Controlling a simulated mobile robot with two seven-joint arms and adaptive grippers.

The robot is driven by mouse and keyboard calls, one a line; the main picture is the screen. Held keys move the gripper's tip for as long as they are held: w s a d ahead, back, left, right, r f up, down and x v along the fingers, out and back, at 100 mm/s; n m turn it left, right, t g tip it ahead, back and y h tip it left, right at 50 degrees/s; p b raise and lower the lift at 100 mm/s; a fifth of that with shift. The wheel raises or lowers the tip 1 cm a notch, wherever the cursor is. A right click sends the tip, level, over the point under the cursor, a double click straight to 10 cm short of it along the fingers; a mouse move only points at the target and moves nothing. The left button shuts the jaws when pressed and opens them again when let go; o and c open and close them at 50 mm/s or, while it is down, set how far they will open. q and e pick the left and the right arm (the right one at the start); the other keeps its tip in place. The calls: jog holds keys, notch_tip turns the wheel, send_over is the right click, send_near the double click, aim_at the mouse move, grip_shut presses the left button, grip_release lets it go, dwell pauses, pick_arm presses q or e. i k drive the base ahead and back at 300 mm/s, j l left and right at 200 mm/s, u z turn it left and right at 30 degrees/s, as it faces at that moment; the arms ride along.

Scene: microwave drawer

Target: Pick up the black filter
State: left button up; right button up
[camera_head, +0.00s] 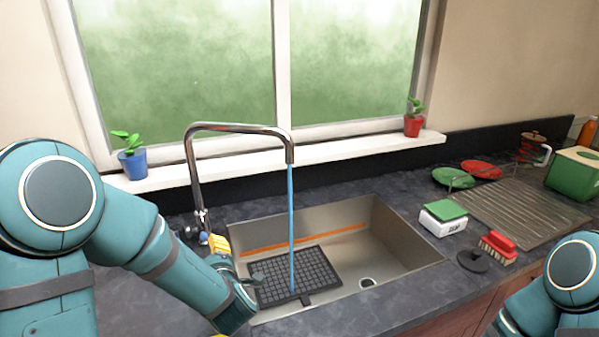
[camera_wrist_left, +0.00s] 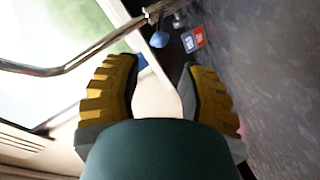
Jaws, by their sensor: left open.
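The black filter (camera_head: 298,277) is a flat, dark grid panel with a small tab at its front edge. It lies in the steel sink (camera_head: 398,243), and a blue stream of water falls onto it. My left gripper (camera_head: 226,262) is at the left rim of the sink, left of the filter and apart from it. Its yellow fingers are spread, with nothing between them in the left wrist view (camera_wrist_left: 158,88). The filter does not show in that view. My right arm shows at the lower right, but its gripper is out of frame.
The tall tap (camera_head: 190,160) arches over the sink, near my left arm. A black disc (camera_head: 473,260), a red brush (camera_head: 498,245) and a white box with a green top (camera_head: 444,220) stand right of the sink. Behind them is a drying rack (camera_head: 510,210).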

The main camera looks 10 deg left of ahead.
aim_at(313, 273)
jog(key=k+l, duration=0.75)
jog(key=l, duration=0.2)
